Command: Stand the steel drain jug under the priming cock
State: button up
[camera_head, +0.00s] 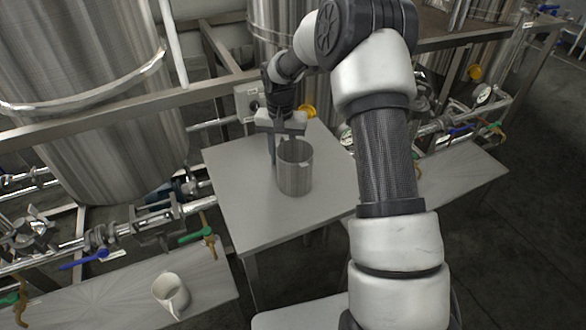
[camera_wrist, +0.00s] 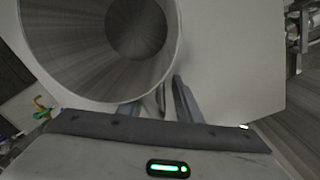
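The steel jug (camera_head: 295,172) stands upright on a grey table in the head view, its open mouth facing up. In the wrist view the jug (camera_wrist: 95,75) fills the upper left, and I look down into its empty inside. My gripper (camera_head: 285,142) is at the jug's far side, pointing down. In the wrist view my gripper's fingers (camera_wrist: 158,108) stand apart at the jug's near rim, with a narrow strip, probably the handle, between them. No firm contact shows. A brass cock with a green lever (camera_head: 203,236) is at the left pipe; I cannot read which cock is the priming one.
A white jug (camera_head: 170,292) stands on the lower left bench (camera_head: 90,300). The grey table (camera_head: 240,205) is otherwise clear. Steel tanks (camera_head: 90,80), frame rails and pipes stand close behind and left. More green-levered cocks (camera_head: 492,130) are over the right bench (camera_head: 455,185).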

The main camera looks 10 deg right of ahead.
jog(key=shift+c, duration=0.2)
grip_shut()
notch_tip(320, 180, up, 10)
jog(key=shift+f+p, duration=0.1)
jog(key=shift+p, duration=0.45)
jog(key=shift+s+r+p, duration=0.15)
jog(key=shift+r+p, duration=0.15)
jog(key=shift+r, duration=0.05)
jog(key=s+r+n+p, duration=0.2)
jog(key=s+p, duration=0.3)
jog(key=s, duration=0.2)
jog(key=s+r+n+p, duration=0.2)
jog(key=s+r+p, duration=0.1)
jog(key=s+p, duration=0.3)
jog(key=shift+s+d+n, duration=0.3)
jog(key=shift+s+d, duration=0.05)
jog(key=shift+s, duration=0.45)
